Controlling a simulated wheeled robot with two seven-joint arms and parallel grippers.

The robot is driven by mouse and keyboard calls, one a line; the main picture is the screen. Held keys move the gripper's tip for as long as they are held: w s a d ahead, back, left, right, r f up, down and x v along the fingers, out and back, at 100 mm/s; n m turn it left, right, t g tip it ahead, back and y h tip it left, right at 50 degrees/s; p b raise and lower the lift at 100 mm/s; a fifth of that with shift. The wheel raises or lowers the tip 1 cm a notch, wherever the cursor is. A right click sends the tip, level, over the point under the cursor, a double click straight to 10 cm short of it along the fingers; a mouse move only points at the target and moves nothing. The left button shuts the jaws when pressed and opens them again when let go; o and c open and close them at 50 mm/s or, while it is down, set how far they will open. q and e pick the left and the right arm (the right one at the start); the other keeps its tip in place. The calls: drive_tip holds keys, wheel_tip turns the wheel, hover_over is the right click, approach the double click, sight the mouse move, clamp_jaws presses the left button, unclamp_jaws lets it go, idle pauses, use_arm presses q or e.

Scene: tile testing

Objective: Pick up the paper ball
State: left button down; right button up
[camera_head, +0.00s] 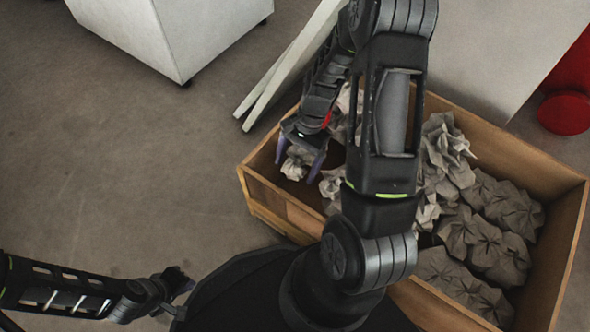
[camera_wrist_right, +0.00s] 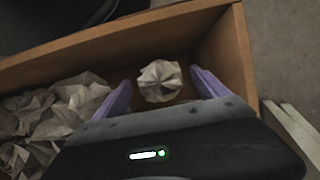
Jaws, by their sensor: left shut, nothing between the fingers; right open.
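A crumpled paper ball (camera_wrist_right: 160,81) lies in a corner of the wooden box, between and just beyond the open fingers of my right gripper (camera_wrist_right: 162,92) in the right wrist view. In the head view my right gripper (camera_head: 299,160) reaches down inside the left corner of the box, and the paper ball (camera_head: 295,166) shows between its purple fingers. Whether the fingers touch it cannot be told. My left gripper (camera_head: 185,284) is at the lower left, outside the box, shut and empty.
The wooden box (camera_head: 275,207) holds several more crumpled papers (camera_head: 490,235) on its right side; its walls stand close around my right gripper. White panels (camera_head: 283,75) lean behind it. A white cabinet (camera_head: 170,30) stands at the back left. The left floor is clear.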

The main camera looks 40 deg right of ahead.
sight(296, 160)
drive_tip(key=shift+c, duration=0.5)
drive_tip(key=c, duration=1.3)
wheel_tip(296, 160, up, 10)
drive_tip(key=p, duration=0.4)
drive_tip(key=shift+p, duration=0.4)
